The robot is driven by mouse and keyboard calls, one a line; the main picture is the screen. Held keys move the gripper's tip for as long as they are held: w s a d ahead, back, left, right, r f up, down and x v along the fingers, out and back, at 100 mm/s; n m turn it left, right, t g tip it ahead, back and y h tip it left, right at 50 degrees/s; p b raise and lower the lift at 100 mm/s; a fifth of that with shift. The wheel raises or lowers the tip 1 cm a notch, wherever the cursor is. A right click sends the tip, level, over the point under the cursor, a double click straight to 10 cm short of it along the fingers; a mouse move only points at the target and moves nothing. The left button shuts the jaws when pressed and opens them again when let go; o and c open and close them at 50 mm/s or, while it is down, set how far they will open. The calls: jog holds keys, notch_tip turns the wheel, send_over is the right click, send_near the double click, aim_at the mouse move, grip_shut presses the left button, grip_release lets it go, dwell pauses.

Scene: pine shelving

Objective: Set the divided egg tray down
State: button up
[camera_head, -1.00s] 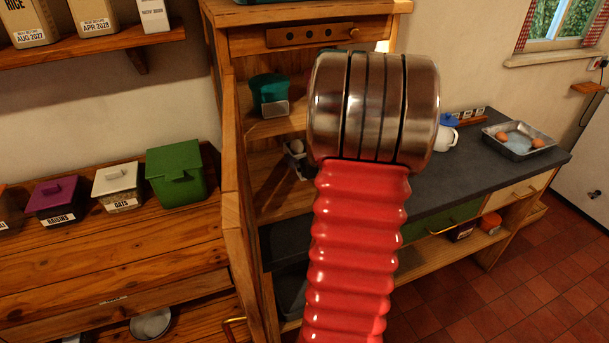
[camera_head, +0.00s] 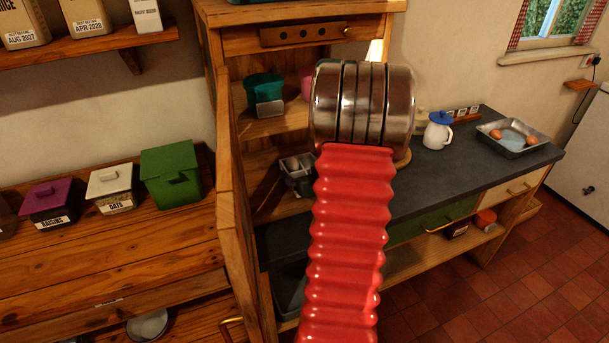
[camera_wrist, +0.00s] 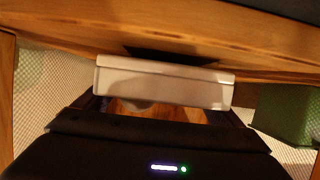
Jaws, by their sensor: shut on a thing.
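The divided egg tray (camera_head: 297,166) is pale grey with small open compartments. In the head view its left part shows beside my red arm, in the lower bay of the pine shelving; the arm hides the rest. In the wrist view its pale long side (camera_wrist: 165,84) spans the space between the fingers. I cannot tell whether the tray's underside touches the shelf board.
A teal container (camera_head: 264,92) stands on the shelf above, with a pink thing (camera_head: 306,84) beside it. A pine upright (camera_head: 228,195) is close on the left. On the dark worktop stand a white jug (camera_head: 437,133) and a metal tin with eggs (camera_head: 514,140).

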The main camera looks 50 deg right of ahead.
jog(key=shift+f, duration=0.4)
jog(key=shift+f, duration=0.1)
jog(key=o, duration=1.1)
jog(key=v, duration=1.2)
jog(key=shift+s, duration=0.1)
jog(key=shift+s, duration=0.15)
